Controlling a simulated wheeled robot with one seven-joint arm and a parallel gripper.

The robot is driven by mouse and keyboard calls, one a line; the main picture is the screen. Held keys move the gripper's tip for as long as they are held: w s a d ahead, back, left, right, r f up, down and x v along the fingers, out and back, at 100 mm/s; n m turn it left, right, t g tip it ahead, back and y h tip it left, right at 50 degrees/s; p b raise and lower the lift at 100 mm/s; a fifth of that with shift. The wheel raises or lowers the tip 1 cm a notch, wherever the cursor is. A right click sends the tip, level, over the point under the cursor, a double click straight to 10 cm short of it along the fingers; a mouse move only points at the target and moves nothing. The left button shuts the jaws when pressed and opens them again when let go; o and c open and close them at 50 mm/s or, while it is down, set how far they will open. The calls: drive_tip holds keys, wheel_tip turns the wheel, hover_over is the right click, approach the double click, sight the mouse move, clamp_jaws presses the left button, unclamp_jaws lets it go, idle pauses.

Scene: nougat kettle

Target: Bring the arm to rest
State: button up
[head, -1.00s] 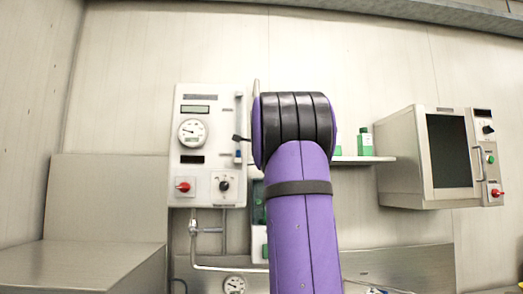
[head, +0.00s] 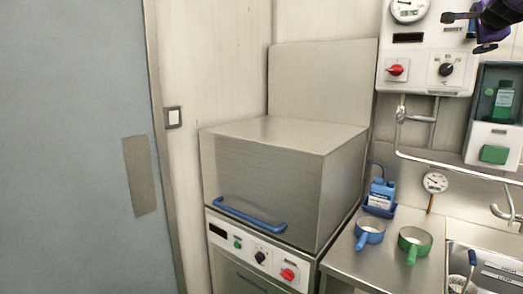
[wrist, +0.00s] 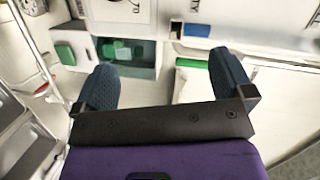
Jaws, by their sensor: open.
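My gripper (head: 468,31) shows at the top right corner of the head view, in front of the wall control panel (head: 425,50). Only its dark end and a bit of purple arm show there; the rest of the arm is out of the picture. In the wrist view my gripper (wrist: 163,62) has its two blue-grey fingers wide apart with nothing between them. Beyond the fingers is a wall unit with a green bottle in an alcove (wrist: 125,52).
A steel box with a blue handle (head: 248,215) stands left of the counter (head: 375,268). On the counter are a blue pan (head: 369,233), a green pan (head: 414,243) and a blue bottle (head: 380,196). A dispenser (head: 493,140) and pipes are on the wall. A grey door (head: 75,120) is left.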

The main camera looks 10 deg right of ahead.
drive_tip(key=s+a+f+n+g+y, duration=0.1)
drive_tip(key=s+a+f+n+y, duration=0.25)
drive_tip(key=a, duration=0.65)
drive_tip(key=s+a+f+n+y, duration=0.1)
drive_tip(key=a+f+n+y, duration=0.1)
drive_tip(key=a+f+n, duration=0.6)
drive_tip(key=s+a+f+n+g+y, duration=0.1)
drive_tip(key=s+a+f+n+y, duration=0.2)
drive_tip(key=a, duration=0.8)
drive_tip(key=s+a+f+n+g+y, duration=0.1)
drive_tip(key=s+a+f+n+g, duration=0.4)
drive_tip(key=s+a+f+n, duration=0.4)
drive_tip(key=s+a+f, duration=0.4)
drive_tip(key=s+f, duration=0.3)
drive_tip(key=f, duration=0.1)
drive_tip(key=shift+f, duration=0.25)
